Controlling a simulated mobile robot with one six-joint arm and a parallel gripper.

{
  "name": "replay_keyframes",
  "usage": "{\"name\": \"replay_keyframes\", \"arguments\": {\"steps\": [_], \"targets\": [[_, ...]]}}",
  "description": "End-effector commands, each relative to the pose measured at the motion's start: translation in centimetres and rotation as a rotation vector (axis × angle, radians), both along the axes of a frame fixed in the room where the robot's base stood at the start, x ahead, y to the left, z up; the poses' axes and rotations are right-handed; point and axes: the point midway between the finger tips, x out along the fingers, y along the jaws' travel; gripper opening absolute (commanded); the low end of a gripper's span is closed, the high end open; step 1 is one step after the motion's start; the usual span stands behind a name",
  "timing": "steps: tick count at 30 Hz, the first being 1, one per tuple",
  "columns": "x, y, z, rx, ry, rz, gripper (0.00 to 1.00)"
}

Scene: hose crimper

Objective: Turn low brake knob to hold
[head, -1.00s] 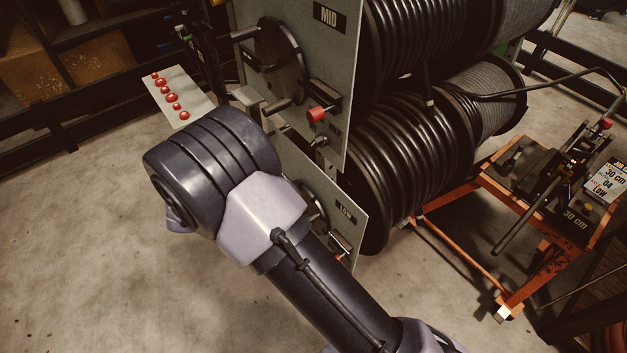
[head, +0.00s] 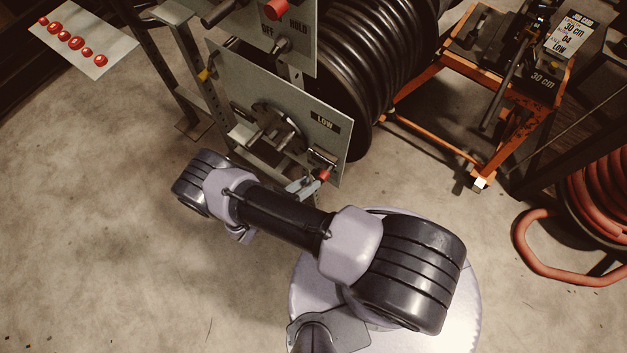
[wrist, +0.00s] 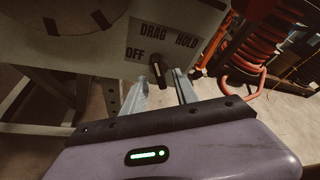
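The low panel (head: 240,85), marked LOW, hangs at the middle of the head view. In the wrist view the black brake knob (wrist: 157,70) sits below the printed words OFF, DRAG and HOLD. Its upper end points up and slightly left, roughly toward DRAG. My gripper (wrist: 162,76) is open, with one finger on each side of the knob in the picture; I cannot tell whether either touches it. In the head view my gripper (head: 306,185) is at the panel's lower right corner, hiding the knob there.
A red-tipped part (head: 324,174) sticks out close beside my gripper. A crank hub (head: 275,128) projects from the low panel. The panel above has its own red knob (head: 275,9). An orange cart (head: 440,70) and red hose coil (head: 590,215) stand right. Floor at left is clear.

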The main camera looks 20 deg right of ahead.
Motion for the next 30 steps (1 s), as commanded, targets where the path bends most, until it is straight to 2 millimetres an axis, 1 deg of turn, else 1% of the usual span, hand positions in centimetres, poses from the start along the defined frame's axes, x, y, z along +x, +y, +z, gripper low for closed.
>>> {"name": "replay_keyframes", "arguments": {"steps": [1, 3, 6, 10, 16, 18, 20, 21, 22, 30], "targets": [[0.3, -0.8, -0.5, 0.000, 0.000, -0.004, 0.35], [0.7, -1.6, -0.7, 0.000, 0.000, -0.002, 0.35], [1.0, -2.2, -0.9, 0.000, 0.000, -0.002, 0.35], [1.2, -2.6, -1.0, 0.001, -0.001, 0.000, 0.35], [1.2, -2.6, -0.9, 0.001, -0.001, 0.000, 0.35], [1.2, -2.6, -0.9, 0.001, -0.001, 0.000, 0.22], [1.2, -2.6, -0.9, 0.001, -0.001, 0.000, 0.10], [1.2, -2.5, -0.9, 0.000, -0.001, 0.000, 0.02], [1.2, -2.5, -0.9, 0.000, -0.001, 0.000, 0.00], [1.2, -2.6, -0.9, 0.012, -0.017, 0.000, 0.00]]}}
